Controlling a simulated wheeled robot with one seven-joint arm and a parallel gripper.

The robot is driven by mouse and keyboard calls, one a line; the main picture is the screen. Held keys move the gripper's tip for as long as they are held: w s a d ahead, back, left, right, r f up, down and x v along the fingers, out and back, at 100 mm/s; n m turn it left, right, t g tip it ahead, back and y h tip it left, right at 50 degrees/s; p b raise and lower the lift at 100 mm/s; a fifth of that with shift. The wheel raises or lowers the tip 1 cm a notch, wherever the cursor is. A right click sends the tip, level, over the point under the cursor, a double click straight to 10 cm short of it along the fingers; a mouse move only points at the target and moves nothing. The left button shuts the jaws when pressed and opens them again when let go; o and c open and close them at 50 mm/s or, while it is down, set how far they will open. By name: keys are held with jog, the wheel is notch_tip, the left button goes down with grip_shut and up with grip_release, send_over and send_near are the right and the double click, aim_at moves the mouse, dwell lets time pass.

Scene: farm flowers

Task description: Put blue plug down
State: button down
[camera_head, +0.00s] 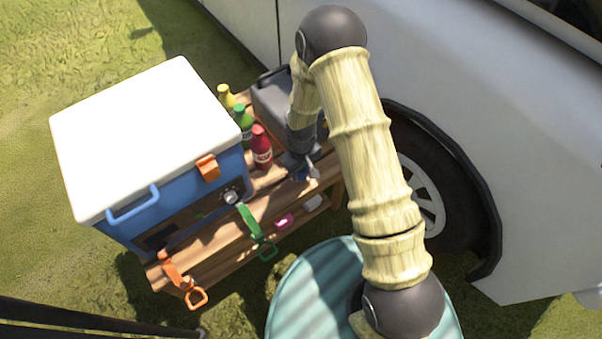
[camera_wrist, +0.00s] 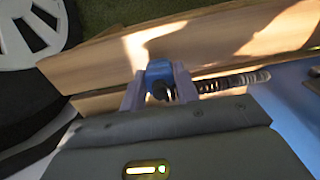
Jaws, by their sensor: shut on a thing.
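My gripper (camera_wrist: 158,88) is shut on the blue plug (camera_wrist: 157,69) in the wrist view. The plug sits between the two pale fingers, with a dark round part towards me. A dark ribbed cord or coil (camera_wrist: 232,82) stretches to the right from beside the plug. In the head view my gripper (camera_head: 302,172) is low over the right part of the wooden bench (camera_head: 215,240), beside the red bottle. The plug is mostly hidden there. I cannot tell whether it touches the wood.
A blue cooler (camera_head: 150,130) with a white lid stands on the bench. Red (camera_head: 262,148), green (camera_head: 243,120) and yellow (camera_head: 227,97) bottles and a grey box (camera_head: 275,97) stand close to my gripper. Green (camera_head: 255,230) and orange (camera_head: 178,278) straps hang in front. A white vehicle (camera_head: 500,130) stands right.

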jog(key=shift+f, duration=0.6)
jog(key=shift+f, duration=0.6)
jog(key=c, duration=1.1)
grip_release()
jog(key=shift+o, duration=0.2)
jog(key=shift+r, duration=0.1)
notch_tip(320, 180, up, 12)
jog(key=p, duration=0.4)
jog(key=shift+r, duration=0.55)
